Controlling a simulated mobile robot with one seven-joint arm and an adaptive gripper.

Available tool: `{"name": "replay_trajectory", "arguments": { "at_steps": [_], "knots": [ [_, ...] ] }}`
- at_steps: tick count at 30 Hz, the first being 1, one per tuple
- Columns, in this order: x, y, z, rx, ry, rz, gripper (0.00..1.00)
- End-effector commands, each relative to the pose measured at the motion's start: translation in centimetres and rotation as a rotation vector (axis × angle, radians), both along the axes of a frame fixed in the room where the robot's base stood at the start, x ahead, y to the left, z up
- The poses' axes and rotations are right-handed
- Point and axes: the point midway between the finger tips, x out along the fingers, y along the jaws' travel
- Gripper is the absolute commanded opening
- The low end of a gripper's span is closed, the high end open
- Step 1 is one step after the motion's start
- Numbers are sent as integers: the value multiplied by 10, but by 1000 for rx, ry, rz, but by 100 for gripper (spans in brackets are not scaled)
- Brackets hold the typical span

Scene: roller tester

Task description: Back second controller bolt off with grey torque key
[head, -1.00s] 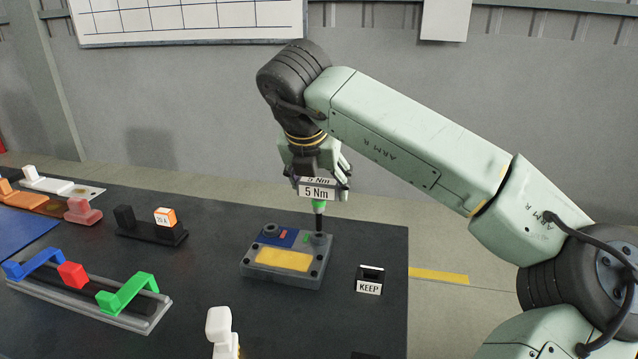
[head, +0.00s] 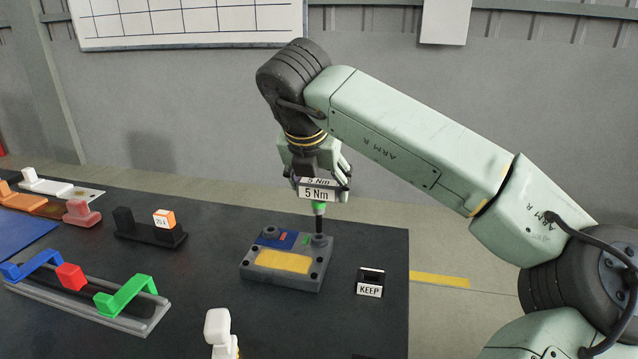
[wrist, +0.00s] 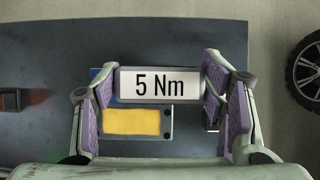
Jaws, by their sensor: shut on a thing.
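My gripper (head: 320,184) is shut on a torque key (head: 318,195) and holds it upright over the controller. The key has a white 5 Nm label, a green collar and a dark shaft. The label (wrist: 159,85) shows between the two fingers in the wrist view. The controller (head: 288,277) is a grey box with a blue panel and a yellow plate. The shaft's lower end is at the controller's far-right bolt (head: 319,241); I cannot tell how firmly it is seated. Another bolt (head: 270,233) stands at the far-left corner.
A KEEP holder (head: 370,284) stands right of the controller. A white upright piece (head: 218,326) stands in front. A rail with blue, red and green clips (head: 125,296) and a black stand with an orange-and-white block (head: 165,218) lie left. The dark table's right edge is near.

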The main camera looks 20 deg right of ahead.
Motion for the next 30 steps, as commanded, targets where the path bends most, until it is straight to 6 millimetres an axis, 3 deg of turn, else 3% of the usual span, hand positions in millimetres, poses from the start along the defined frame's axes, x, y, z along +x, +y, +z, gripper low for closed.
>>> {"name": "replay_trajectory", "arguments": {
  "at_steps": [30],
  "knots": [
    [0, 0, -22, -1, -1, 0, 3]
  ]
}}
